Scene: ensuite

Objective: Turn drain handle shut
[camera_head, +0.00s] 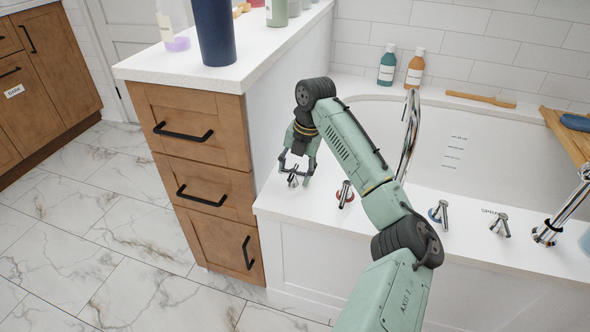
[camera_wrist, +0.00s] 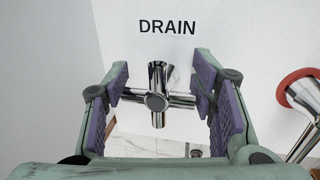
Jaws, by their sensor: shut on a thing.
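The drain handle (camera_wrist: 155,101) is a chrome cross-shaped knob below the printed word DRAIN on the white tub deck. It also shows in the head view (camera_head: 293,181), small and partly covered by my fingers. My gripper (camera_head: 298,168) is at the left end of the deck, pointing down over it. In the wrist view my gripper (camera_wrist: 160,92) has its purple pads at either side of the handle, closed on the ends of its left and right arms. The other two arms of the cross point up and down in the picture.
A red-ringed chrome handle (camera_wrist: 305,92) stands close on the right, also seen in the head view (camera_head: 344,194). Further right are a blue-ringed handle (camera_head: 439,213) and another handle (camera_head: 499,224). The wooden cabinet (camera_head: 205,160) stands close on the left. The tall spout (camera_head: 409,135) rises behind my arm.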

